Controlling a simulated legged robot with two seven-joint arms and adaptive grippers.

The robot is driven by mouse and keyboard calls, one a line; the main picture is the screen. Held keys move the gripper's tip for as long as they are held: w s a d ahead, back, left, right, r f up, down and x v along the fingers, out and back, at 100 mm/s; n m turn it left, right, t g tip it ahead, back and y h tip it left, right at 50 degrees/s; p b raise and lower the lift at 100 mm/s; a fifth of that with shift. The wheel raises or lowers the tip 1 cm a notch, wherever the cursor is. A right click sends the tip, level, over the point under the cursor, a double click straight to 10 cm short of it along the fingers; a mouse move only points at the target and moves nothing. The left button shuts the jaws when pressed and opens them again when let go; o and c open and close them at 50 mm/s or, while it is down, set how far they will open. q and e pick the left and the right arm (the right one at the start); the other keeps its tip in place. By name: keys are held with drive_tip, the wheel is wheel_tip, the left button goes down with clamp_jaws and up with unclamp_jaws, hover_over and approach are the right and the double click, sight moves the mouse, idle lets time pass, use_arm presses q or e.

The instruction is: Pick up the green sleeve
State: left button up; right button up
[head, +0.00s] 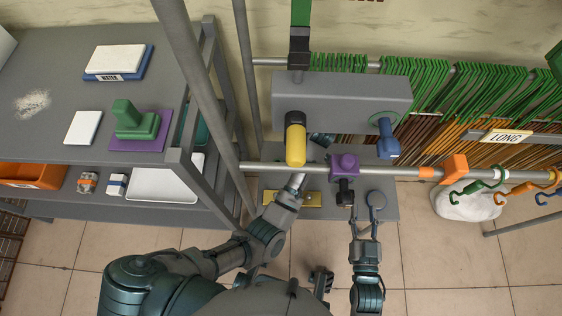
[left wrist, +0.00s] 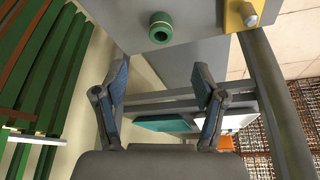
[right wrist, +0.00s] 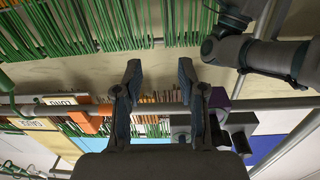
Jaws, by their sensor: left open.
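The green sleeve (left wrist: 160,27), a short green cylinder with a dark hole, shows in the left wrist view on a grey surface. I cannot make it out in the head view. My left gripper (left wrist: 162,75) is open and empty; the sleeve appears beyond its fingertips, apart from them. In the head view its fingers are mostly hidden near the rail and grey box.
A grey box (head: 345,92) carries a yellow cylinder (head: 295,145) and a blue one (head: 385,140). A rail (head: 405,172) with a purple block (head: 344,163) crosses in front. A green block (head: 130,122) sits on a purple mat on the left shelf. Green rods fill the rack behind.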

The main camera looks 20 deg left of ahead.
use_arm(q)
drive_tip(key=x, duration=0.2)
drive_tip(key=b+x, duration=0.1)
drive_tip(key=x, duration=0.2)
drive_tip(key=b+x, duration=0.1)
drive_tip(key=x, duration=0.1)
drive_tip(key=shift+a+f, duration=0.1)
drive_tip(key=shift+a, duration=0.25)
drive_tip(key=shift+a+f, duration=0.15)
drive_tip(key=shift+f, duration=0.55)
drive_tip(key=b+x, duration=0.2)
drive_tip(key=x, duration=0.1)
drive_tip(key=shift+f, duration=0.4)
drive_tip(key=shift+w+a+f, duration=0.1)
drive_tip(key=shift+f, duration=0.2)
drive_tip(key=shift+a+f, duration=0.1)
drive_tip(key=shift+a, duration=0.25)
drive_tip(key=c, duration=0.5)
drive_tip(key=shift+d, duration=0.25)
drive_tip(key=c, duration=0.7)
use_arm(e)
drive_tip(key=s+r+m+t, duration=0.1)
drive_tip(key=s+r+t, duration=0.3)
drive_tip(key=r+t, duration=0.5)
drive_tip(key=shift+s+m+t+y, duration=0.2)
drive_tip(key=shift+m+t+y, duration=0.1)
drive_tip(key=shift+y, duration=0.1)
